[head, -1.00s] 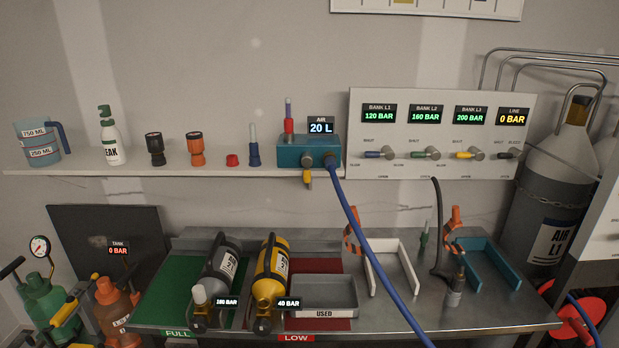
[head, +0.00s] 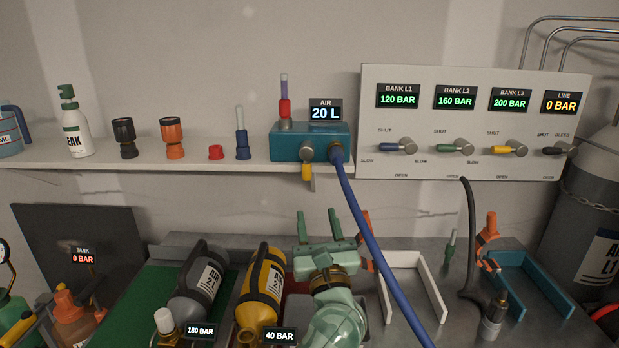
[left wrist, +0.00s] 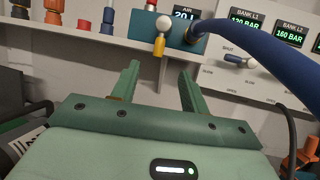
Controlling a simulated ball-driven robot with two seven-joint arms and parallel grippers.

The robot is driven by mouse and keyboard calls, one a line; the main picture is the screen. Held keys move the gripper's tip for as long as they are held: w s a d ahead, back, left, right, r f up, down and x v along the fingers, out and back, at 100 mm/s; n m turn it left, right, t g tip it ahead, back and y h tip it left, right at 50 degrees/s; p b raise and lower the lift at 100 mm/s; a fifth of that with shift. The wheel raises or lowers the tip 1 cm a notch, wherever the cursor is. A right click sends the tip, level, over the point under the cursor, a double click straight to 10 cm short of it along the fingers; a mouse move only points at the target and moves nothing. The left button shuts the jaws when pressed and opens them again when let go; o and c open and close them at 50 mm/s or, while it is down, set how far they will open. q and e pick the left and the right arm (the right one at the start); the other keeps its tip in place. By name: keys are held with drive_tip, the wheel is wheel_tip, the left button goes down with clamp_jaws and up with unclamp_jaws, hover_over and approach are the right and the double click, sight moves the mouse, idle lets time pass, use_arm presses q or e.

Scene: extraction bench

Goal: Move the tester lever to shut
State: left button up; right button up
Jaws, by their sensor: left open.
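The tester is a teal box (head: 288,146) on the wall shelf, with a display (head: 325,110) reading AIR 20 L. Its yellow lever (head: 307,172) hangs straight down from a round knob on the front. The lever also shows in the left wrist view (left wrist: 159,45), beyond the fingers. My left gripper (head: 319,222) is open and empty, below the lever and apart from it. In the left wrist view its two fingers (left wrist: 158,82) point up toward the lever, one on each side of its line. My right gripper is in neither view.
A blue hose (head: 365,225) runs from the tester's right side down past my left gripper. A valve panel (head: 470,90) stands to the right. Grey (head: 200,285) and yellow (head: 262,290) cylinders lie on the bench below. Bottles and fittings line the shelf to the left.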

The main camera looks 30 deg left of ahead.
sight(308, 172)
use_arm(q)
drive_tip(key=x, duration=1.3)
drive_tip(key=shift+f, duration=0.2)
drive_tip(key=c, duration=1)
